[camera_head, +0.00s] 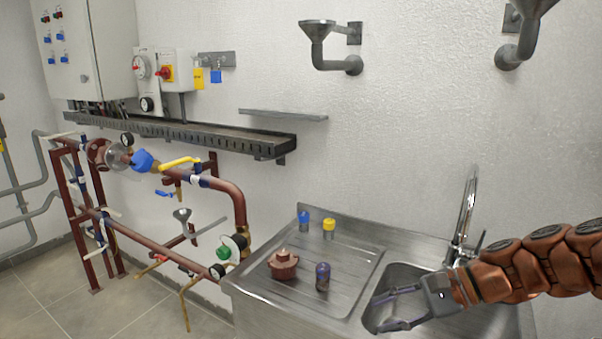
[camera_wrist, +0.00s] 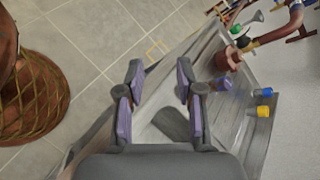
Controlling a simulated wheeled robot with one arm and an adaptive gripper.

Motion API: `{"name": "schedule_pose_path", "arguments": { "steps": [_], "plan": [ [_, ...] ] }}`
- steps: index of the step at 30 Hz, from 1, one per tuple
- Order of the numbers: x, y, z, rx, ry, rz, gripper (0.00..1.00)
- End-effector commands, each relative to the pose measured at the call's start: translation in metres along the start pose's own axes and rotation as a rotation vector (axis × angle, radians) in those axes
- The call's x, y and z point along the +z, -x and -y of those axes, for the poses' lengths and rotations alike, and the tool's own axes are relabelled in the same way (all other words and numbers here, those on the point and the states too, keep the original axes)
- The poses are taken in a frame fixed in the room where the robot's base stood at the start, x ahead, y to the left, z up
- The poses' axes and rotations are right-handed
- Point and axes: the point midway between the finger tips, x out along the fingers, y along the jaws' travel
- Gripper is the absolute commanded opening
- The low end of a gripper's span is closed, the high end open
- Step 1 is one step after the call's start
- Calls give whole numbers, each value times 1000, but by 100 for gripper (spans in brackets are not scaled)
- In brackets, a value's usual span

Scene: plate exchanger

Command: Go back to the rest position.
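My gripper (camera_head: 384,310) is at the right in the head view, above the sink basin (camera_head: 412,272). Its two fingers are spread apart with nothing between them. In the wrist view the open fingers (camera_wrist: 160,95) also show empty, with the sink and floor beyond them. My copper-coloured arm reaches in from the right edge of the head view.
On the drainboard (camera_head: 345,265) stand a brown-red fitting (camera_head: 283,265), a dark purple item (camera_head: 322,276), and blue (camera_head: 304,217) and yellow (camera_head: 328,227) capped pieces. The tap (camera_head: 464,220) rises behind the gripper. Red pipework (camera_head: 225,195) with valves stands at left.

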Motion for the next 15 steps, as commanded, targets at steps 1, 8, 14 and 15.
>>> {"name": "schedule_pose_path", "arguments": {
  "steps": [1, 8, 14, 15],
  "plan": [
    [18, -10, -11, 72, 60, -13, 36],
    [64, -32, -79, 382, 335, -84, 36],
    [85, -23, -138, 636, 562, -141, 36],
    [88, -18, -148, 684, 605, -152, 36]
  ]
}}
